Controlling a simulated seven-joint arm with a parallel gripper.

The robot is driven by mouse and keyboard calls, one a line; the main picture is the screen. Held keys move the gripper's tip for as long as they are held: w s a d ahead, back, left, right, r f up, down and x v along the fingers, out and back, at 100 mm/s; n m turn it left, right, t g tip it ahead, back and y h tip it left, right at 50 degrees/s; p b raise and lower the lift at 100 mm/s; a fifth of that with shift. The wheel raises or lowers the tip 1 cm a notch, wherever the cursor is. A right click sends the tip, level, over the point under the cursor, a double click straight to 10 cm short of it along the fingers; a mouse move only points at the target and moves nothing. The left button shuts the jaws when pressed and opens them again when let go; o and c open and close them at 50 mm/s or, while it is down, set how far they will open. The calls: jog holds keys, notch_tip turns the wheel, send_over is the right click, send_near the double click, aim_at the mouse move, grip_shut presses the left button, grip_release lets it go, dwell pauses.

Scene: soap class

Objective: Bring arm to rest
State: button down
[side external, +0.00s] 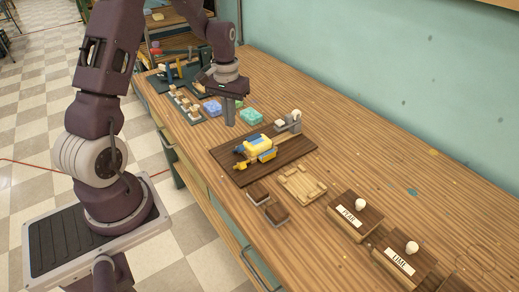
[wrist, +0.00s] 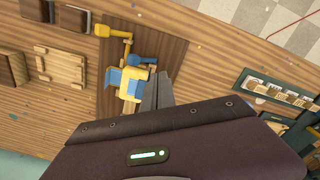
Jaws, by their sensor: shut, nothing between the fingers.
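My gripper (side external: 229,111) is shut and empty in the side view. It hangs above the wooden bench, apart from the things below it. In the wrist view its closed fingers (wrist: 157,92) show beside a yellow and blue device (wrist: 131,82). That device (side external: 260,148) sits on a dark wooden board (side external: 233,176) in the side view, to the right of and nearer than my gripper.
A blue block (side external: 212,108) and a teal block (side external: 251,116) lie near my gripper. A pale wooden tray (side external: 302,184), two small brown blocks (side external: 277,213) and boxes labelled PEAR (side external: 352,216) and LIME (side external: 402,262) stand on the right. The bench along the wall is clear.

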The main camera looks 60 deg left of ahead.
jog(key=shift+r, duration=0.45)
jog(key=s+d+r+m+t, duration=0.2)
jog(key=s+d+r, duration=0.2)
jog(key=d+r, duration=0.8)
jog(key=s+d+r+m+t, duration=0.1)
jog(key=s+d+r+m, duration=0.1)
jog(key=s, duration=0.5)
jog(key=s+d+r+m+t, duration=0.2)
jog(key=s+d+r, duration=0.3)
jog(key=s+d, duration=0.2)
jog(key=shift+s+t, duration=0.3)
jog(key=shift+s, duration=0.4)
